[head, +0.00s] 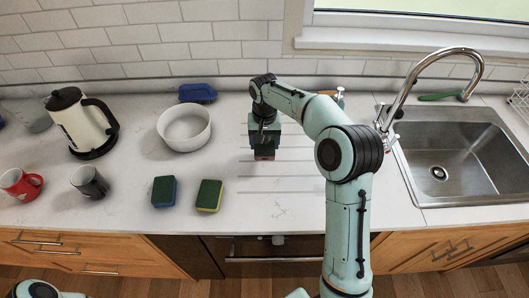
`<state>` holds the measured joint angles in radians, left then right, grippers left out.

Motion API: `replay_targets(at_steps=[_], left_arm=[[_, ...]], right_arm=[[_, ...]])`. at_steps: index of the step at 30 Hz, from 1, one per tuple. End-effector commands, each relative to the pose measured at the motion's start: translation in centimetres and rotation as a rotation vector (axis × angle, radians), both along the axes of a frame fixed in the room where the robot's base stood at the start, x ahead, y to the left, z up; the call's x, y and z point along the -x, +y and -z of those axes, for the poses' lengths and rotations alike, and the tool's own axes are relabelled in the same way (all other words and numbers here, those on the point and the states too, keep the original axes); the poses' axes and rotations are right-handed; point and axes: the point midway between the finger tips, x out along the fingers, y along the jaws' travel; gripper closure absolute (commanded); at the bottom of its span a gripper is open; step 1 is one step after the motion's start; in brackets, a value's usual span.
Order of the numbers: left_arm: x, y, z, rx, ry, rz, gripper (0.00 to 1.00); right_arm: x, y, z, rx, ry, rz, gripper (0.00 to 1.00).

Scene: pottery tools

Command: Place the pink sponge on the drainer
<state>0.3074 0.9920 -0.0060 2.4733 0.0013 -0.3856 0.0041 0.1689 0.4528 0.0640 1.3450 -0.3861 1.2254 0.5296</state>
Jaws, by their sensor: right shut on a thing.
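My right gripper (264,148) reaches down over the drainer (280,185), a set of parallel grooves in the white countertop. It is shut on a small pinkish-red block, the pink sponge (264,155), which shows only in part below the fingers. The sponge is over the middle of the grooves; I cannot tell whether it touches the surface. My left gripper is not in view; only a part of my left arm shows at the bottom left.
Two sponges, blue-green (164,191) and yellow-green (209,195), lie left of the drainer. A white bowl (184,139), blue brush-like item (197,92), kettle (78,120), dark cup (90,182) and red mug (20,184) stand further left. The sink (450,190) and faucet (440,60) are right.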

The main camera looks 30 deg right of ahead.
Motion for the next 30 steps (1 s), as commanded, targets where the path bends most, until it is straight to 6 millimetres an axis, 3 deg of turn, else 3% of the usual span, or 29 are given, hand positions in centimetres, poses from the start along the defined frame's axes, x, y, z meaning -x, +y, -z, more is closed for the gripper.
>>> replay_targets(at_steps=[9, 23, 24, 26, 30], left_arm=[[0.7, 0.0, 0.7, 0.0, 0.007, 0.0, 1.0], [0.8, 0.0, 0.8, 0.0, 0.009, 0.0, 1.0], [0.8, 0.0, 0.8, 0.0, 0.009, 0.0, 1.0], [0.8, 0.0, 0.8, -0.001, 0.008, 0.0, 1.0], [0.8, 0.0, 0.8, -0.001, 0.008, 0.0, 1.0]], right_arm=[[0.0, 0.0, 5.1, 0.0, 0.002, 0.0, 0.42], [0.0, 0.0, 5.8, 0.0, 0.001, 0.0, 0.42], [0.0, 0.0, 5.7, 0.0, 0.0, 0.0, 0.22], [0.0, 0.0, 5.7, 0.0, 0.0, 0.0, 0.06], [0.0, 0.0, 5.7, -0.001, 0.001, 0.0, 0.06]])
